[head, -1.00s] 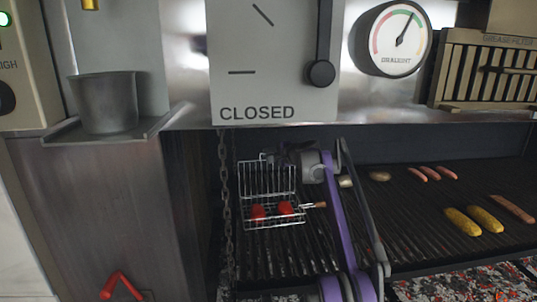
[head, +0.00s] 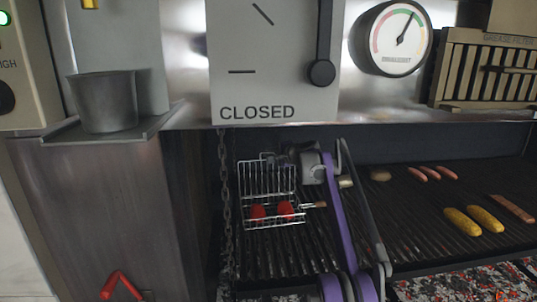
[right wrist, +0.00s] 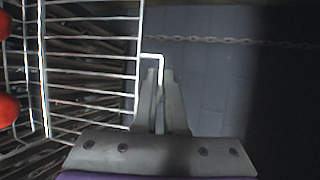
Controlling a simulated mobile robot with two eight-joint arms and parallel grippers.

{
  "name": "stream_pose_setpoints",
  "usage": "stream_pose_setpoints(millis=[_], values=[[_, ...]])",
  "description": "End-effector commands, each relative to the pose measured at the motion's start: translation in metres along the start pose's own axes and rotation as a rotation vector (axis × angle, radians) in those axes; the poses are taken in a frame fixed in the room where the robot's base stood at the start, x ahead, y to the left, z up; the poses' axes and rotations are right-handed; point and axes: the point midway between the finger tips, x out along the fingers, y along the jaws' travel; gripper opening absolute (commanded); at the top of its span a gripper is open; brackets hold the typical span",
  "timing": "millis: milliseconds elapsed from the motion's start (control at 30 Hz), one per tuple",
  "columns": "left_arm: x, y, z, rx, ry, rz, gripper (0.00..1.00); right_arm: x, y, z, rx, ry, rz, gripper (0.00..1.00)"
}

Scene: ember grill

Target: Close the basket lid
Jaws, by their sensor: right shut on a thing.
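The wire grill basket stands open on the grate at the middle left of the head view. Its lid (head: 267,179) is raised nearly upright at the back. Its lower half (head: 268,222) lies on the grate with two red pieces of food (head: 285,208) in it, and a wooden-ended handle (head: 318,205) points right. My right gripper (head: 283,156) is at the lid's upper edge. In the right wrist view its fingers (right wrist: 161,95) are closed on a small wire loop (right wrist: 152,56) that juts from the lid's edge. My left gripper is not in view.
Two yellow cobs (head: 474,220), several sausages (head: 430,173) and a brownish round item (head: 380,175) lie on the grate to the right. A chain (head: 225,185) hangs left of the basket. The panel marked CLOSED (head: 257,112) is above. Glowing coals (head: 460,287) show in front.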

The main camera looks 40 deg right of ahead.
Motion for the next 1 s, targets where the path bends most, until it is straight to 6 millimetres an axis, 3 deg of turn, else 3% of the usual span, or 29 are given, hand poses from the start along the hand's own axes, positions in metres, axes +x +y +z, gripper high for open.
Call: stream_pose_setpoints(millis=[400,1000], values=[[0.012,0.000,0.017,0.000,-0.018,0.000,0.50,-0.023,0.010,0.009,-0.045,0.000,-0.106,0.00],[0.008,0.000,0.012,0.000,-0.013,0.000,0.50,-0.072,0.039,0.030,-0.045,0.001,-0.106,0.00]])
